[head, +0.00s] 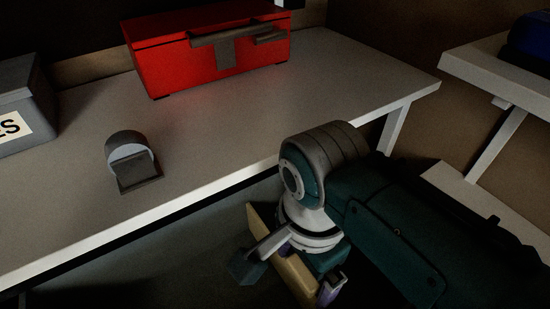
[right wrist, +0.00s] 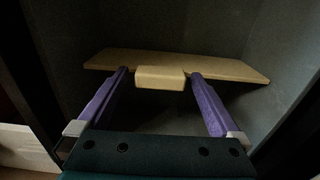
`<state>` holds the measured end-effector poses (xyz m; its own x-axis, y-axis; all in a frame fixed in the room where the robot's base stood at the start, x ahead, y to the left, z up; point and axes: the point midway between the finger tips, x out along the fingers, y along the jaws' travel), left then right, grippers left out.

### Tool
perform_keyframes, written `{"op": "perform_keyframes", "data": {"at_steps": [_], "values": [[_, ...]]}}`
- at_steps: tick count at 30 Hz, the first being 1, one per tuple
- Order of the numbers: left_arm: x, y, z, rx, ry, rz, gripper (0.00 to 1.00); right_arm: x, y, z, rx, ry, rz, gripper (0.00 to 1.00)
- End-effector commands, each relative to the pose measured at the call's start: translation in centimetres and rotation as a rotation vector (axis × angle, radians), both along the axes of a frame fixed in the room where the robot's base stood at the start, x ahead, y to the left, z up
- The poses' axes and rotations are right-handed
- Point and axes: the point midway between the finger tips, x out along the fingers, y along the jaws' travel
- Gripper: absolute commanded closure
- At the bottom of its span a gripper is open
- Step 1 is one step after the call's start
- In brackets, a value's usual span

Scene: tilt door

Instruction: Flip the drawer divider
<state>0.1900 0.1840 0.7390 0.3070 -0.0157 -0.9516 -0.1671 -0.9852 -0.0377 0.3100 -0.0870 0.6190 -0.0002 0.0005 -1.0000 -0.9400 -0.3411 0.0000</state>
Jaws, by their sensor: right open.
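The drawer divider is a tan flat board (right wrist: 228,67) set across a dark grey compartment, with a small tan block (right wrist: 160,80) on its near edge. My right gripper (right wrist: 159,74) is open, with one purple finger on each side of the block. Gaps show between the fingers and the block, and nothing is gripped. In the head view the board (head: 294,272) is partly hidden by my right wrist, below the table's front edge. The fingertips are mostly hidden there. My left gripper is not in view.
A red toolbox (head: 165,65) stands at the back of the grey table (head: 230,130). A round-topped grey object (head: 127,150) sits on the table, and a grey box (head: 25,105) is at the left edge. A white shelf (head: 490,65) stands at right.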

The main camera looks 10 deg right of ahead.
Motion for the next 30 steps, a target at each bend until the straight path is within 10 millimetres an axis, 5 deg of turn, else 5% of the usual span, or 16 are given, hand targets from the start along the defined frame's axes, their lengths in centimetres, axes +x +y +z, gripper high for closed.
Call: {"op": "perform_keyframes", "data": {"at_steps": [7,30], "values": [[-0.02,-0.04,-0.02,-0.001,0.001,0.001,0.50,0.02,-0.02,-0.03,0.000,0.000,0.000,0.00],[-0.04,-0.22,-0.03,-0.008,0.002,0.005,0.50,0.00,-0.02,-0.03,0.000,0.000,0.000,0.87]]}}
